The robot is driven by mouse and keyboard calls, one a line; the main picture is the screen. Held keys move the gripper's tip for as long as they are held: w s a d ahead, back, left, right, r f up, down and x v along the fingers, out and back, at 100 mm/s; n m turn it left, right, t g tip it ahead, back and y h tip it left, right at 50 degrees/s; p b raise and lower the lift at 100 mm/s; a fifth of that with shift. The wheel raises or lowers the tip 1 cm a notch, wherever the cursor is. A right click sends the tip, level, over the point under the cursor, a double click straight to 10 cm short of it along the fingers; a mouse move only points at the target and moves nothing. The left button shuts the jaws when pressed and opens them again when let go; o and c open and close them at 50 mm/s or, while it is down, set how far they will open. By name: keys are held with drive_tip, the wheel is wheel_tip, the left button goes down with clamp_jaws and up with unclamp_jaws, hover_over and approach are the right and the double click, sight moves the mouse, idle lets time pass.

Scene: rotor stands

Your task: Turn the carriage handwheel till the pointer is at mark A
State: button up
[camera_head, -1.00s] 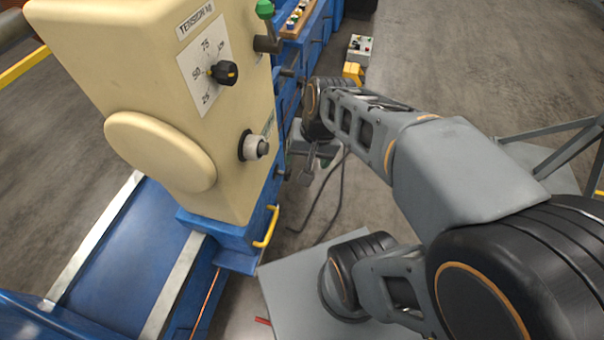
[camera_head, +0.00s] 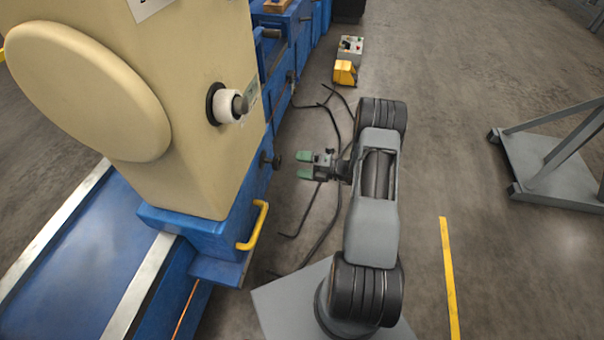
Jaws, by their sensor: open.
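My gripper (camera_head: 304,165) has green fingertips and stands open and empty, with a gap between the two fingers. It points left toward the blue machine side and is apart from it. A small black knob (camera_head: 268,160) on that blue side lies just left of the fingertips. A white round knob (camera_head: 228,104) sits on the beige housing (camera_head: 190,60) above it. I cannot make out a wheel that is clearly the carriage handwheel. I cannot make out the pointer or mark A.
A yellow bar handle (camera_head: 254,226) sticks out of the blue machine base (camera_head: 205,232). Dark cables (camera_head: 318,222) lie on the floor below my gripper. A yellow box (camera_head: 345,72) and a grey control box (camera_head: 350,46) stand beyond.

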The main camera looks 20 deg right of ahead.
sight(279, 163)
drive_tip(key=shift+m+t, duration=0.3)
drive_tip(key=shift+m, duration=0.2)
drive_tip(key=x, duration=0.3)
drive_tip(key=f+b+x, duration=0.1)
drive_tip(key=x, duration=0.4)
drive_tip(key=shift+w+a+f, duration=0.15)
drive_tip(key=shift+w+f, duration=0.05)
drive_tip(key=shift+w, duration=0.15)
drive_tip(key=shift+s+r, duration=0.1)
drive_tip(key=c, duration=1.1)
drive_tip(key=shift+o, duration=0.2)
drive_tip(key=shift+n, duration=0.3)
